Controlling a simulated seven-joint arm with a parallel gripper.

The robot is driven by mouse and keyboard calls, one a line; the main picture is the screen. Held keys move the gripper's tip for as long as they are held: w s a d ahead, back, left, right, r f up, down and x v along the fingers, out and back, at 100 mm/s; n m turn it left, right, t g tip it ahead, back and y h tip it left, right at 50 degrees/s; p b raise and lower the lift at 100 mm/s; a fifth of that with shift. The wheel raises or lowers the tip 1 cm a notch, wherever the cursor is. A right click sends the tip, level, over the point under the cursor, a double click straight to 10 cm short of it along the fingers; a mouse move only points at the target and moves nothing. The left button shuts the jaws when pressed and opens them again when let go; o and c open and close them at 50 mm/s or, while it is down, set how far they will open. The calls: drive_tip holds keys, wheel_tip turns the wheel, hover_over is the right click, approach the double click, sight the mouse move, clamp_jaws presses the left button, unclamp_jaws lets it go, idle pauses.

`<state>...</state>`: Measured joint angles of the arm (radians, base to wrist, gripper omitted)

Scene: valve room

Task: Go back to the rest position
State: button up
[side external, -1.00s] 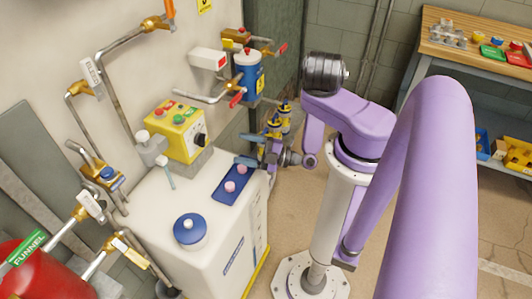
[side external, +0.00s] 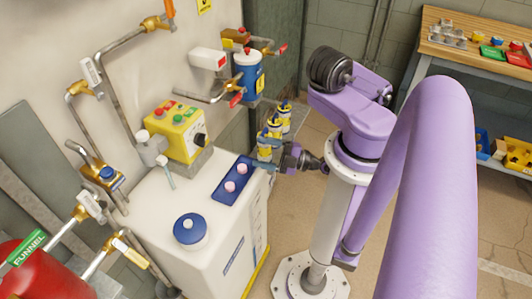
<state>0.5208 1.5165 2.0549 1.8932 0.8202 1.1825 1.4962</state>
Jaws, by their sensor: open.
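My gripper (side external: 266,153) hangs at the right edge of the white tank (side external: 225,262), its fingers pointing left. The fingers are apart and I see nothing between them. It is close to the blue tray (side external: 219,195) on the tank top, which holds two pink-topped pieces (side external: 236,178). Yellow and blue bottles (side external: 284,117) stand just behind the fingers, partly hidden. I cannot tell how much room there is between the fingers and the bottles.
A yellow control box (side external: 178,135) with buttons stands at the back of the tank. Pipes and valves line the wall, with a blue canister (side external: 248,72) above. A red funnel drum (side external: 42,275) is at lower left. A wooden workbench (side external: 465,48) stands at upper right. Open floor lies behind my arm.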

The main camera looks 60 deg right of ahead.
drive_tip(key=shift+s+f, duration=0.1)
drive_tip(key=shift+s, duration=0.15)
